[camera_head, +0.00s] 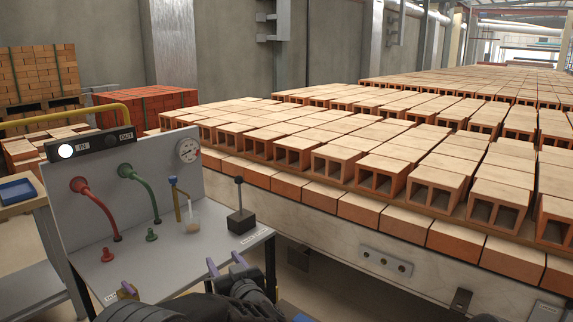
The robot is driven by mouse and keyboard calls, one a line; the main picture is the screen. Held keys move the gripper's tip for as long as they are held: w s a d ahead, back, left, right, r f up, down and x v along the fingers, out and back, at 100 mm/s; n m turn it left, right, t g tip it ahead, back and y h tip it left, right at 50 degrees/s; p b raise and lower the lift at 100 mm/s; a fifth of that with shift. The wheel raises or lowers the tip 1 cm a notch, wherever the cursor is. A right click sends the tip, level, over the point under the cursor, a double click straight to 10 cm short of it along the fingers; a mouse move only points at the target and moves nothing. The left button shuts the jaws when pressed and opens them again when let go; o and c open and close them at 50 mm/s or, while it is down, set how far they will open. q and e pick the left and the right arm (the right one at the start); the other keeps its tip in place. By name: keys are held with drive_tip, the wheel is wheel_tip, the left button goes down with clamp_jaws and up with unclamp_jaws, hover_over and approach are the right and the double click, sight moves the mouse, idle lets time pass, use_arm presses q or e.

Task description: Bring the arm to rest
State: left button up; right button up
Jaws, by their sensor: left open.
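My left gripper (226,264) is at the bottom of the head view, beside the front edge of the grey bench (175,262). Its two purple-tipped fingers stand apart, with nothing visible between them. Dark arm parts of mine fill the bottom edge below it and hide part of the bench front. My right gripper does not show clearly in this view.
The bench carries a red hose (97,208), a green hose (143,192), a gauge (188,150) and a black-knobbed lever block (240,221). Rows of hollow bricks (334,160) fill the conveyor at the right. A blue tray (16,190) lies at the far left.

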use_arm(q)
drive_tip(key=s+f+m+g+h+p, duration=0.1)
drive_tip(key=s+f+m+g+h, duration=0.25)
drive_tip(key=f, duration=1.25)
drive_tip(key=s+d+f+g+h+p, duration=0.1)
drive_tip(key=s+f+g+h, duration=0.1)
drive_tip(key=s+f, duration=0.5)
drive_tip(key=s+d+f+g+h, duration=0.1)
drive_tip(key=s+f+h, duration=0.2)
drive_tip(key=s+f, duration=0.4)
drive_tip(key=s+d+f+g+h, duration=0.2)
drive_tip(key=s+d+g, duration=0.1)
drive_tip(key=s, duration=1)
drive_tip(key=s+d+f+g+h+p, duration=0.1)
drive_tip(key=s+g, duration=0.4)
drive_tip(key=s, duration=0.8)
wheel_tip(320, 180, down, 3)
drive_tip(key=d+h, duration=0.1)
drive_tip(key=d, duration=0.1)
drive_tip(key=shift+s+d+r, duration=0.2)
drive_tip(key=shift+s+d, duration=0.15)
